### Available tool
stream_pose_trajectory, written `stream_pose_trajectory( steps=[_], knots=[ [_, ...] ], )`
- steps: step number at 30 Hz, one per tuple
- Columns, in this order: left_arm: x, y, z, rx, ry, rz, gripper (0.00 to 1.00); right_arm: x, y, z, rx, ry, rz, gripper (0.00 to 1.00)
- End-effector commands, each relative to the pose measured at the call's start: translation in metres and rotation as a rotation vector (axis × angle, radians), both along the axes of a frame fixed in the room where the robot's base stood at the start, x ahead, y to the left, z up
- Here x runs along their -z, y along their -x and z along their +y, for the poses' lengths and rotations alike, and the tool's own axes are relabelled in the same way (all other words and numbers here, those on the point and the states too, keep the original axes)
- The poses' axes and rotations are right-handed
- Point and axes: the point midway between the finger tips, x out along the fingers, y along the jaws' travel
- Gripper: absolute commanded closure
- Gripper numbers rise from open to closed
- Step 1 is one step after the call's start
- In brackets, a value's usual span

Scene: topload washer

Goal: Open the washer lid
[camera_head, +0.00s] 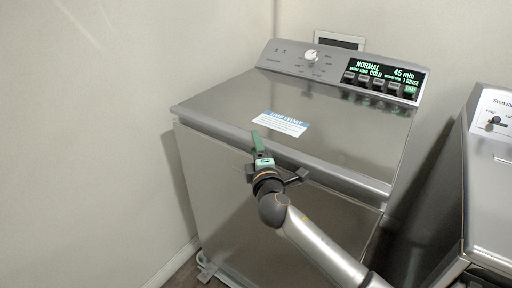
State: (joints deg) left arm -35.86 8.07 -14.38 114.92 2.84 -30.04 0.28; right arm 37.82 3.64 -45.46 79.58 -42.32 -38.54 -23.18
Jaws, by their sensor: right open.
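The washer (225,205) is a grey metal top-loader in the middle of the head view. Its lid (340,130) lies flat and closed on top, with a blue and white label (281,123) near the front edge. My right gripper (257,142) is at the lid's front edge, left of the middle. Its green finger part reaches up beside the label. The gripper is open, and I see nothing between its fingers. I cannot tell whether it touches the lid. My left gripper is not in view.
A control panel (345,74) with a knob and a lit display stands along the washer's back. A second grey appliance (489,170) stands close on the right, with a narrow gap between. A pale wall (80,130) is at the left.

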Motion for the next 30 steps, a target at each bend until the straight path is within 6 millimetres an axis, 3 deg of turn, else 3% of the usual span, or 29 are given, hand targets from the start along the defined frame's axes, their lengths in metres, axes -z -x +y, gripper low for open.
stream_pose_trajectory(
  steps=[7,22,30],
  knots=[
    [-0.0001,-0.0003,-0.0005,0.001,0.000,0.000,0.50,-0.0002,-0.0004,0.0003,0.000,0.000,0.000,0.44],
    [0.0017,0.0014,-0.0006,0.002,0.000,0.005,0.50,0.0000,-0.0001,0.0003,0.000,0.000,0.000,1.00],
    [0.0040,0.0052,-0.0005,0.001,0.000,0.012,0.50,0.0001,0.0000,0.0003,0.000,0.000,0.000,1.00]
  ],
)
